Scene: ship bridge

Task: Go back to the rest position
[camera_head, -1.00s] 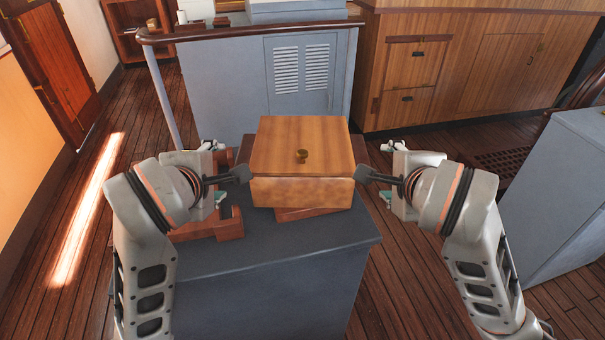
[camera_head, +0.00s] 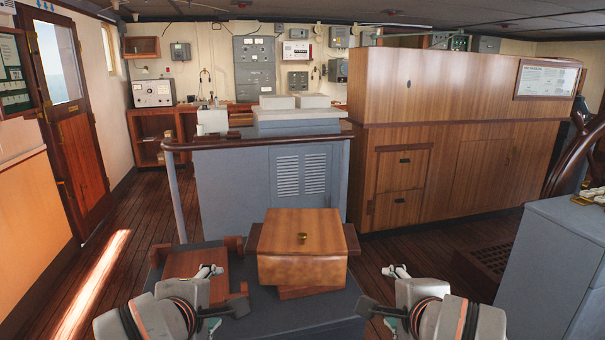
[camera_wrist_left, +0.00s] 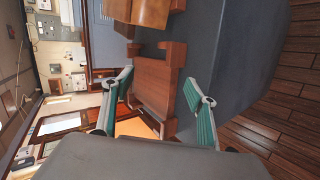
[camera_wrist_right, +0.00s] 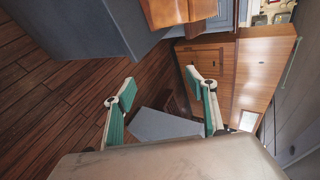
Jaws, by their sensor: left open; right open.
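A wooden box with a lid and a small brass knob (camera_head: 303,262) stands on a dark grey pedestal top (camera_head: 300,318) in the head view. My left gripper (camera_head: 212,297) is at the front left of the box, open, empty and apart from it. My right gripper (camera_head: 393,297) is at the front right, open, empty and apart from it. In the left wrist view, the green-padded fingers are spread, with a wooden stand beyond them. In the right wrist view, the fingers are spread over the floor.
A wooden stand (camera_head: 185,263) sits on the pedestal left of the box. A grey console (camera_head: 262,185) with a rail stands behind, wooden cabinets (camera_head: 440,150) at the back right, another grey console (camera_head: 560,265) at the right. Floor shows on both sides of the pedestal.

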